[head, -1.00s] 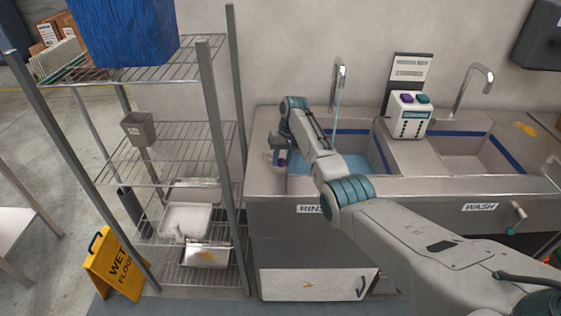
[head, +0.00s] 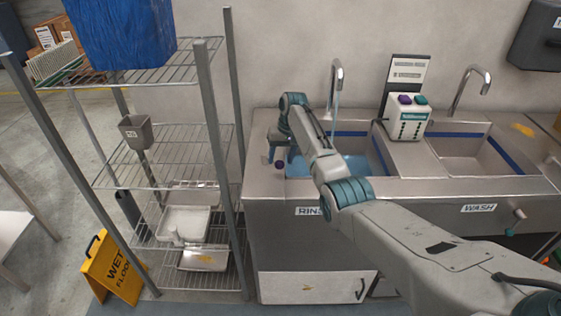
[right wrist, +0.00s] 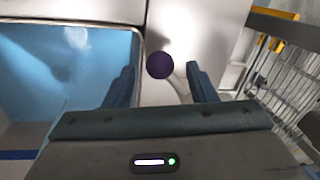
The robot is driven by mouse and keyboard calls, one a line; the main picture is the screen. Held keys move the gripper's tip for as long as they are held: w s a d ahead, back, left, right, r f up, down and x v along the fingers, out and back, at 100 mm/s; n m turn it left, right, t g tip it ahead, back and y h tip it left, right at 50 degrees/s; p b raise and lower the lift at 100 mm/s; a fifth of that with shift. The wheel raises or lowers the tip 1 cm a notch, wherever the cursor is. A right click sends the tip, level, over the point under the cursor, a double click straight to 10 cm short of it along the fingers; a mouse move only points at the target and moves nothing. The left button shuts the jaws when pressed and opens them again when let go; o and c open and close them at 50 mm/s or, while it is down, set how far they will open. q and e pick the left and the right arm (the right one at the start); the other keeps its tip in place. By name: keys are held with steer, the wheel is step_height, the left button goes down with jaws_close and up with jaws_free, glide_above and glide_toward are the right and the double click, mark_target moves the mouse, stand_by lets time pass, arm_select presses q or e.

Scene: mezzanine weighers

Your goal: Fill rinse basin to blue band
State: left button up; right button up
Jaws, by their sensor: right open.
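The rinse basin (head: 377,149) is the left sink, with a blue band (head: 351,133) around its inner wall. Blue water (head: 357,166) stands in it; in the head view my arm hides much of the surface, so I cannot tell exactly how it meets the band. A thin stream falls from the rinse tap (head: 338,74). My right gripper (head: 280,160) is open at the basin's left rim. A dark purple knob (head: 279,165) sits between its fingers; in the right wrist view the knob (right wrist: 159,65) is clear of both fingers (right wrist: 162,84). My left gripper is out of view.
The wash basin (head: 468,160) with its own tap (head: 482,78) is at right. A white box with purple and green buttons (head: 406,117) stands between the basins. A wire rack (head: 186,145) stands close left, with a yellow wet-floor sign (head: 112,270) beside it.

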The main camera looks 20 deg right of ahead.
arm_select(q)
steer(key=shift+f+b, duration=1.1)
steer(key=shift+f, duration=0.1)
arm_select(e)
step_height(320, 180, up, 9)
steer(key=d, duration=0.1)
steer(key=shift+d+f, duration=0.15)
steer(key=shift+d, duration=0.2)
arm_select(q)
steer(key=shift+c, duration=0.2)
arm_select(e)
steer(key=shift+s, duration=0.1)
